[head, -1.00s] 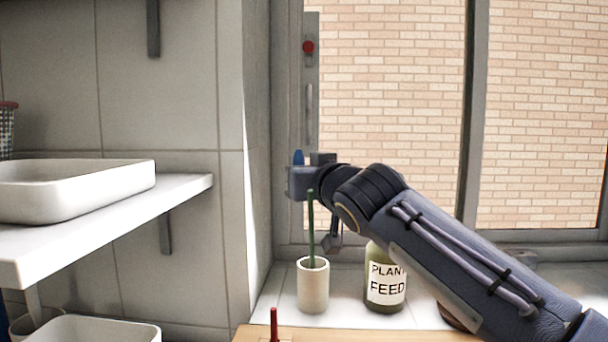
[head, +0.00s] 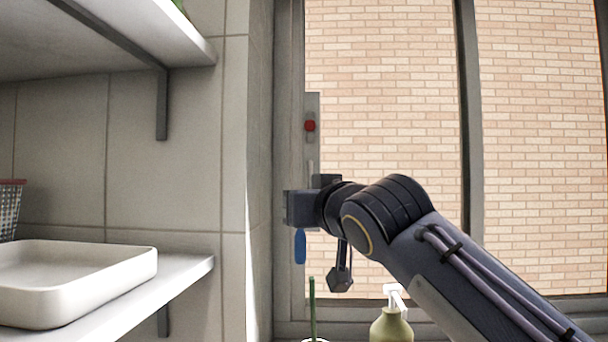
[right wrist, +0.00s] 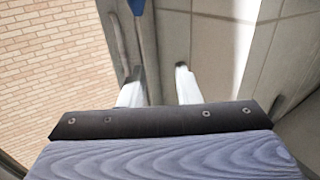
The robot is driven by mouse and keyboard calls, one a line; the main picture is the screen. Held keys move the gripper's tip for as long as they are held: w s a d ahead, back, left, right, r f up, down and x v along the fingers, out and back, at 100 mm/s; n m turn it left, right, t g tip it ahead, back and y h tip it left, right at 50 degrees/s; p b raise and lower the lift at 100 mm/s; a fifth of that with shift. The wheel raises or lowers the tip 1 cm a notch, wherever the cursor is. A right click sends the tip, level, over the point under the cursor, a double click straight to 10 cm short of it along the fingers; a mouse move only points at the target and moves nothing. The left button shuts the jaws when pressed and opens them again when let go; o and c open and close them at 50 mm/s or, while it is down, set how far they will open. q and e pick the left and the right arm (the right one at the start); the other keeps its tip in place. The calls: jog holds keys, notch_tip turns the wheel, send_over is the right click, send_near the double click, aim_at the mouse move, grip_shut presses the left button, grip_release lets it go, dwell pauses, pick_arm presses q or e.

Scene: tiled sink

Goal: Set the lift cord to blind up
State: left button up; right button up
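The blue cord handle (head: 300,246) hangs at the left side of the window, just below my right gripper (head: 302,207) in the head view. A grey plate (head: 312,108) with a red mark (head: 310,126) is fixed to the window frame above the gripper. In the right wrist view the blue handle (right wrist: 136,6) shows at the top edge, beyond the fingertips. The two pale fingers of my right gripper (right wrist: 158,84) are apart there, with no handle between them. Whether a thin cord lies between them I cannot tell. My left gripper is out of view.
A shelf with a white basin (head: 75,280) stands left, with another shelf (head: 120,30) above. A bottle with a white pump (head: 391,325) and a green stick (head: 312,305) stand below my right arm. The tiled wall (head: 165,190) is close left of the gripper.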

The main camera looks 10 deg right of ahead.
jog(key=s+a+r, duration=0.1)
jog(key=s+r, duration=0.2)
jog(key=s, duration=0.5)
jog(key=shift+s+a+r, duration=0.25)
jog(key=shift+a+r, duration=0.05)
jog(key=shift+a, duration=0.1)
jog(key=shift+c, duration=0.2)
